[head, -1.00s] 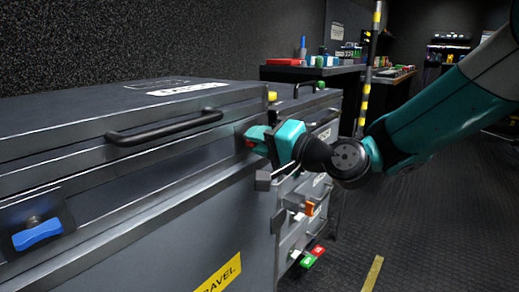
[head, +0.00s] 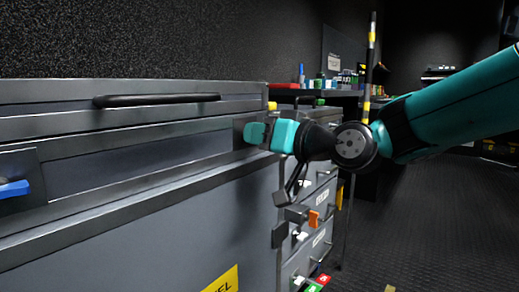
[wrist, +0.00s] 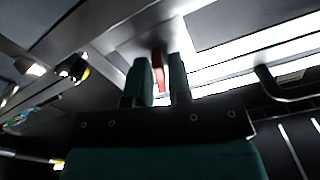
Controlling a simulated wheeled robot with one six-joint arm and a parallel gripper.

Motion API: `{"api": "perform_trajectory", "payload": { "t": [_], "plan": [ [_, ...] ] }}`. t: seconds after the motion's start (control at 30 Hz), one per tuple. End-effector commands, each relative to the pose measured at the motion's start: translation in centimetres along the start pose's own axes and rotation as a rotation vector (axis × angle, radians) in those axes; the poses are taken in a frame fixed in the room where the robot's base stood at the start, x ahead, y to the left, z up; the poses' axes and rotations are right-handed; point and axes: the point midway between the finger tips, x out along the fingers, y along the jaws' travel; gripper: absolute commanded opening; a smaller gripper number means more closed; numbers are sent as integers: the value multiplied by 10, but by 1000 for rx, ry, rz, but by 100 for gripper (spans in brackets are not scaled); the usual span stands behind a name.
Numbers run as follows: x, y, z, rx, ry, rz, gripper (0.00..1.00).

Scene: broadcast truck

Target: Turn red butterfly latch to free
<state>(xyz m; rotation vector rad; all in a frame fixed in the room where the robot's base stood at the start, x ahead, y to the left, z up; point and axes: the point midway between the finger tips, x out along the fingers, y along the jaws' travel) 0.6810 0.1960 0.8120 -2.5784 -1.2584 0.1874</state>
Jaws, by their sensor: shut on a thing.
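The red butterfly latch (wrist: 159,68) shows in the wrist view as a narrow red piece between the two teal fingers. My gripper (wrist: 160,82) is shut on it. In the head view my gripper (head: 262,133) is at the right end of the grey case's front (head: 150,235), just below the lid seam. The fingers hide the red latch there, so its exact angle cannot be told. A blue latch (head: 15,188) of similar kind sits at the left end of the same case front, partly cut off by the picture edge.
A black bar handle (head: 160,99) runs along the case above the latches. Right of the case are drawers with an orange latch (head: 314,218) and small knobs, below my wrist. A striped pole (head: 371,40) stands behind. The floor at right is open.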

Motion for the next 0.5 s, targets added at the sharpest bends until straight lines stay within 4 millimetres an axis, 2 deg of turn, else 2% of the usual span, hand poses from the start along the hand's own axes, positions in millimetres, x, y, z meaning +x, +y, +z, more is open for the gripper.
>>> {"api": "perform_trajectory", "payload": {
  "t": [0.2, 0.5],
  "plan": [
    [0, 1, 3, -117, -2, 1, 0],
    [0, 1, 1, -187, -2, 2, 0]
  ]
}}
